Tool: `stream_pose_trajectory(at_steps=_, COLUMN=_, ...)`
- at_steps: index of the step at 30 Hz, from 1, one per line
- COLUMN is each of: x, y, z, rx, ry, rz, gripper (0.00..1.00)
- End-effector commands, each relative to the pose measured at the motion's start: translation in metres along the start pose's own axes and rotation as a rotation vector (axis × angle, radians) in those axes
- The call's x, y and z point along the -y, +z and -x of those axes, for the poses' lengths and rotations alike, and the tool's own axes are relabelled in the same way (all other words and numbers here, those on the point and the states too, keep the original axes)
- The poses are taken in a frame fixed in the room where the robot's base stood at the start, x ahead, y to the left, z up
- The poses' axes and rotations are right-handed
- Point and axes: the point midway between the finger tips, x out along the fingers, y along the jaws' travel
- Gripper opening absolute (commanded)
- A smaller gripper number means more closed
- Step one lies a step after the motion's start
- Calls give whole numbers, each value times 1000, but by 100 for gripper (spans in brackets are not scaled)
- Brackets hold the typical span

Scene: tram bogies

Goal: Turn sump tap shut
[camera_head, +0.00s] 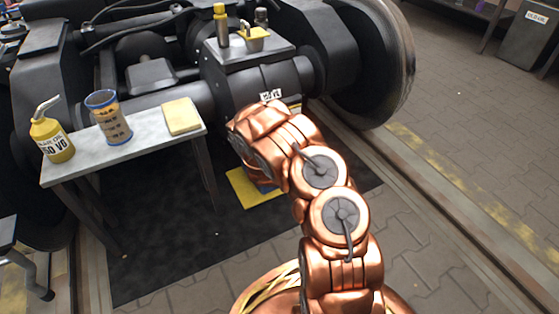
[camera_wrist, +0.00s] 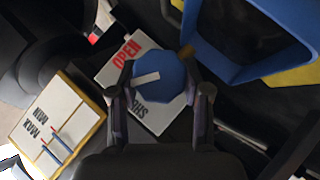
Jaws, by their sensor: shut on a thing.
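In the wrist view the sump tap is a round blue knob (camera_wrist: 172,86) with a white pointer line on its left part. The line points left, between the red OPEN and the black SHUT lettering on the white plate (camera_wrist: 112,72) behind it. My gripper (camera_wrist: 164,84) has one finger on each side of the knob and is shut on it. In the head view my copper arm hides the tap and my gripper at the axle housing (camera_head: 280,82).
A MAX/MIN gauge (camera_wrist: 60,112) sits left of the plate. A blue container (camera_wrist: 205,52) is close by at upper right, over a yellow mat (camera_head: 245,192). A bench (camera_head: 155,128) at left holds an oil bottle (camera_head: 52,140), a tin (camera_head: 110,122) and a yellow cloth (camera_head: 182,116).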

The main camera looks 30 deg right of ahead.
Motion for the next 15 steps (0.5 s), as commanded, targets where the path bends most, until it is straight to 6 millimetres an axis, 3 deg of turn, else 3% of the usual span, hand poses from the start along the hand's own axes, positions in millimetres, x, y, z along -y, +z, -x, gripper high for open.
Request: stream_pose_trajectory(at_steps=15, x=3, y=1, z=1, rx=1, ry=289, rz=292, gripper=13)
